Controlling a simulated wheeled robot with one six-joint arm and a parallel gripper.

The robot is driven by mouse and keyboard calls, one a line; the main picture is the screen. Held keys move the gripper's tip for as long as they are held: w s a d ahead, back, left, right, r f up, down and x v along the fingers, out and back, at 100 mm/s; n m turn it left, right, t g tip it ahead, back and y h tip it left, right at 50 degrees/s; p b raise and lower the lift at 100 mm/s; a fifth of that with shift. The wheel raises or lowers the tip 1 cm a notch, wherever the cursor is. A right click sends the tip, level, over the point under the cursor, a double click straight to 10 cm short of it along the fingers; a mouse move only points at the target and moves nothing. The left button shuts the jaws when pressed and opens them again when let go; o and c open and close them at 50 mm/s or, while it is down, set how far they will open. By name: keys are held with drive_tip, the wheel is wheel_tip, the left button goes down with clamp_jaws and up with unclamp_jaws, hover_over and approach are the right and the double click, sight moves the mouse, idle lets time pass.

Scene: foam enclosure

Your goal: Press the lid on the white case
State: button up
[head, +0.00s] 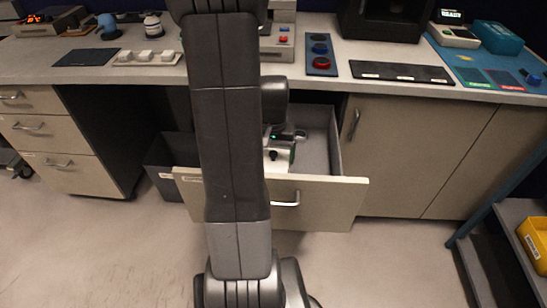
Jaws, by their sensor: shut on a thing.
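A small white and green thing (279,155) with a dark round knob shows inside the open drawer (318,160), partly behind my arm. I cannot tell whether it is the white case, its lid or both. My gripper (284,140) is low in the drawer at this thing, shut on it. The fingertips are too small and too covered to make out. A tiny green light shows beside them. My own upright arm hides the drawer's left part.
The drawer's front (325,200) sticks out below the counter (325,78). A closed cupboard (405,150) is on its right, a drawer unit (50,135) farther left. A dark bin (170,170) stands left of the drawer. A shelf with a yellow bin (535,238) is at right. Floor right of centre is clear.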

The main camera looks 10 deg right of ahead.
drive_tip(key=shift+f+b, duration=2.45)
drive_tip(key=shift+f, duration=0.85)
drive_tip(key=shift+f, duration=0.15)
drive_tip(key=o, duration=0.9)
drive_tip(key=shift+r+p, duration=2.95)
drive_tip(key=shift+r, duration=0.6)
